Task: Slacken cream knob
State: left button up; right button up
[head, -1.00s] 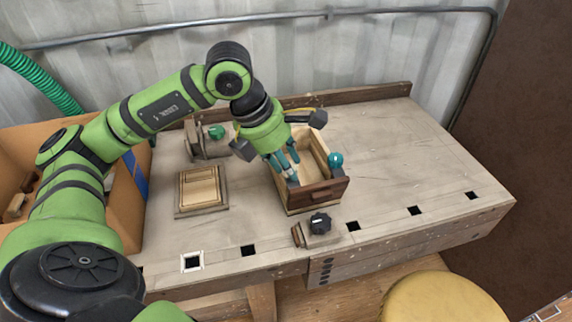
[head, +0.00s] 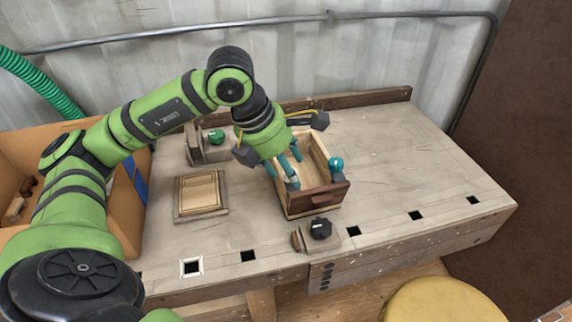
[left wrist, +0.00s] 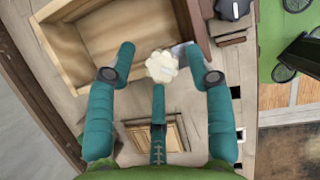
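The cream knob (left wrist: 161,66) is in the left wrist view, beside the end of an open wooden box (left wrist: 102,42). My left gripper (left wrist: 165,80) has teal fingers, spread apart. One finger is on the left of the knob, one on the right and one below it in the picture. A gap shows on the left; contact on the right is hard to tell. My right gripper is in neither view.
A teal knob (head: 335,163) sits at the box's right side. A black knob (head: 320,228) stands in front of the box. A green knob (head: 216,137) is on a block behind. A framed wooden panel (head: 200,192) lies left. The table's right side is clear.

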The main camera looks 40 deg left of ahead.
pick_arm(q)
jog(key=shift+r, duration=0.1)
jog(key=v, duration=1.2)
